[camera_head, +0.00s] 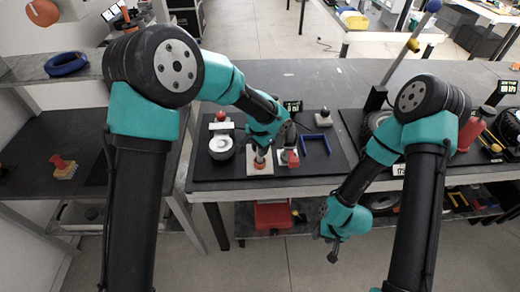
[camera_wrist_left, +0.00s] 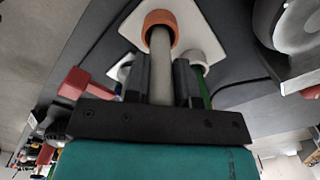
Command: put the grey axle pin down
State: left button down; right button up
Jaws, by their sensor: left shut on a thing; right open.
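My left gripper (camera_head: 263,146) is over the dark mat on the table. In the left wrist view it (camera_wrist_left: 162,85) is shut on the grey axle pin (camera_wrist_left: 161,66). The pin's far end meets an orange ring (camera_wrist_left: 150,20) on a pale plate (camera_wrist_left: 203,38); how deep it sits in the ring I cannot tell. In the head view the orange ring (camera_head: 259,166) shows just below the gripper, and the pin is mostly hidden there. My right gripper (camera_head: 328,245) is open and hangs in front of the table edge, apart from everything.
A white round part (camera_head: 222,147) stands left of the ring, a red part (camera_head: 292,158) close on its right. A blue U-shaped bracket (camera_head: 315,144) lies further right. A blue ring (camera_head: 66,64) is on the left shelf. A red bin (camera_head: 273,215) is under the table.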

pick_arm(q)
jog(key=shift+f, duration=0.35)
jog(key=c, duration=0.9)
grip_release()
jog(key=shift+f, duration=0.1)
jog(key=shift+c, duration=0.2)
notch_tip(320, 180, up, 12)
jog(key=shift+r, duration=0.15)
